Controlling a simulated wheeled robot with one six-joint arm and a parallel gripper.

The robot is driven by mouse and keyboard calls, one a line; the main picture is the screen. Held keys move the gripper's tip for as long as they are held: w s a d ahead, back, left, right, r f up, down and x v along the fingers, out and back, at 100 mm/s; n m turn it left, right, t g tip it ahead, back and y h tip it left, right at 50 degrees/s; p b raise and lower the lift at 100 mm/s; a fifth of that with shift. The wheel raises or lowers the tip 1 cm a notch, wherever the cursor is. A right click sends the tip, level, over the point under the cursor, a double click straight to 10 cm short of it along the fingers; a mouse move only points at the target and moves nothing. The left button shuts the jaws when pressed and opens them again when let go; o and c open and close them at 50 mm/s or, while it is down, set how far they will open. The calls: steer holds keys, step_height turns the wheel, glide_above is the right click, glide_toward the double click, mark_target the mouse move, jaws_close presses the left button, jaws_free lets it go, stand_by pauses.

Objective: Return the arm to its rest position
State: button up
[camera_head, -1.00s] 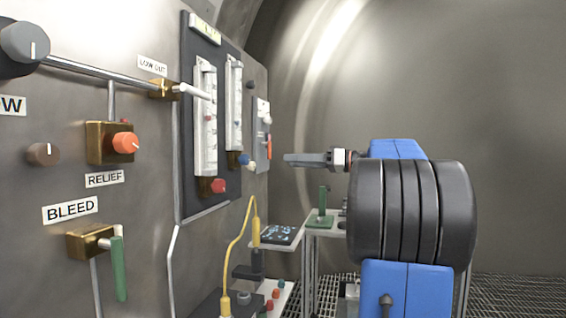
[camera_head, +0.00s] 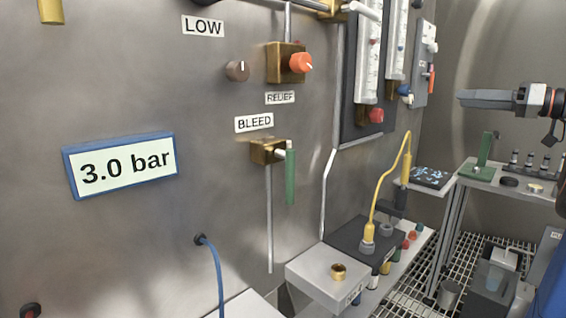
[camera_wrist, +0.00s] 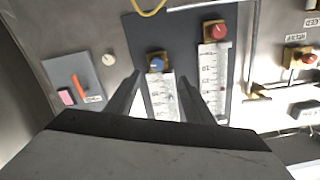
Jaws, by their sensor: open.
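My gripper (camera_head: 466,97) is at the right of the head view, held level in the air and pointing left toward the steel panel wall. It looks clear of everything there. In the wrist view the two dark fingers (camera_wrist: 161,92) are spread apart with nothing between them. Behind them, on the panel, is a white flow tube (camera_wrist: 163,97) with a blue knob (camera_wrist: 156,64). My arm beyond the wrist is mostly cut off by the right edge of the head view.
The panel carries a relief valve (camera_head: 300,62), a green bleed lever (camera_head: 290,177) and a 3.0 bar display (camera_head: 120,165). Below my gripper stands a bench with a green-handled stand (camera_head: 484,157). A yellow cable (camera_head: 384,190) arches lower left. Open air surrounds the gripper.

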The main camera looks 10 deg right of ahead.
steer(key=s+a+f+m+g+h, duration=0.2)
steer(key=s+a+f+g, duration=0.1)
steer(key=a+f, duration=0.75)
steer(key=s+a+f+m+g+h, duration=0.1)
steer(key=s+a+f+g, duration=0.25)
steer(key=a+f, duration=0.7)
steer(key=s+a+f+g+h, duration=0.1)
steer(key=s+a+f+h, duration=0.2)
steer(key=s+f, duration=0.7)
steer(key=s+a+f+m+g+h, duration=0.1)
steer(key=s+a+f+h, duration=0.2)
steer(key=s+f, duration=0.7)
steer(key=shift+a+f+h, duration=0.4)
steer(key=shift+f+h, duration=0.2)
steer(key=shift+h, duration=0.3)
